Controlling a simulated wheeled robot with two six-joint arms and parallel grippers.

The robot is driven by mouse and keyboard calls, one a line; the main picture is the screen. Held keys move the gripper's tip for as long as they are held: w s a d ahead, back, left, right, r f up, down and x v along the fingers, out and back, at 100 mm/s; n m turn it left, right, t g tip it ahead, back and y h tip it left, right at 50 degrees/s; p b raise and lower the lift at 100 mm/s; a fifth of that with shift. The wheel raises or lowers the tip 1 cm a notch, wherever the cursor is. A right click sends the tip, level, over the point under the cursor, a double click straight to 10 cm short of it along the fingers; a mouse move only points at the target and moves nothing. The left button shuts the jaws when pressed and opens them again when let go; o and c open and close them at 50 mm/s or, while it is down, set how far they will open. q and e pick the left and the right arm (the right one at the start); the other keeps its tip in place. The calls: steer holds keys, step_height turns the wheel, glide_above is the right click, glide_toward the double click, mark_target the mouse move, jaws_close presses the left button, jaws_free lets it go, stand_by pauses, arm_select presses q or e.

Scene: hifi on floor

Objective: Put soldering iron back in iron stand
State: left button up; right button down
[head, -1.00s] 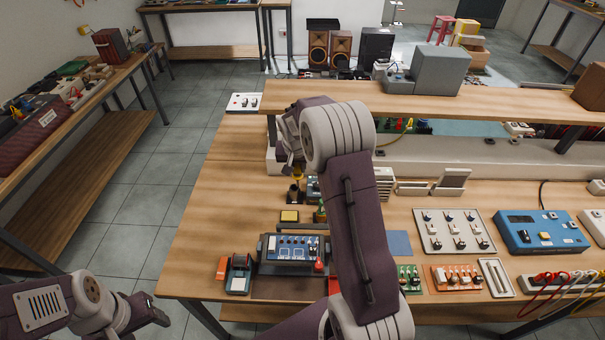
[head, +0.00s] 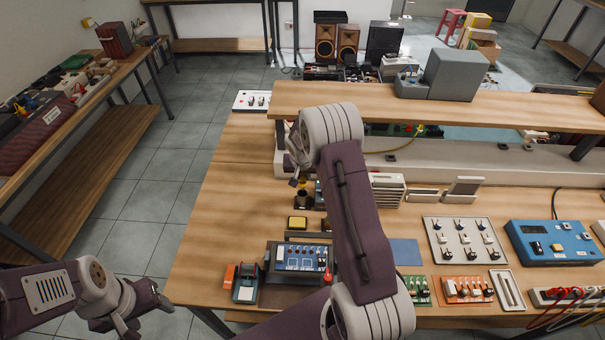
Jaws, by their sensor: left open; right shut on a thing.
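My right gripper (head: 297,181) is shut above the back of the workbench, near its left side. It seems to hold the soldering iron, of which only a small yellowish part (head: 302,188) shows just below the fingers. The dark iron stand (head: 302,203) is right beneath, behind a yellow sponge pad (head: 297,223). I cannot tell whether the iron is inside the stand or just above it. My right forearm hides the area right of the stand. My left gripper (head: 147,322) is open and empty, low at the left, off the bench's left edge.
A blue circuit board in a holder (head: 302,257) and a small red and grey device (head: 246,284) lie at the front. A raised wooden shelf (head: 420,103) spans the back. The bench's left part (head: 225,215) is clear.

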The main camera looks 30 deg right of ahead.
mark_target(303, 182)
step_height(303, 182, down, 2)
steer(key=shift+s+f+b, duration=0.1)
steer(key=shift+s+b, duration=0.05)
steer(key=shift+b, duration=0.75)
step_height(303, 182, down, 3)
steer(key=b, duration=0.2)
steer(key=shift+r+b, duration=0.2)
steer(key=shift+b, duration=0.1)
steer(key=shift+r, duration=0.1)
steer(key=c, duration=0.6)
jaws_free()
steer(key=shift+r, duration=0.1)
step_height(303, 182, up, 7)
steer(key=p, duration=0.5)
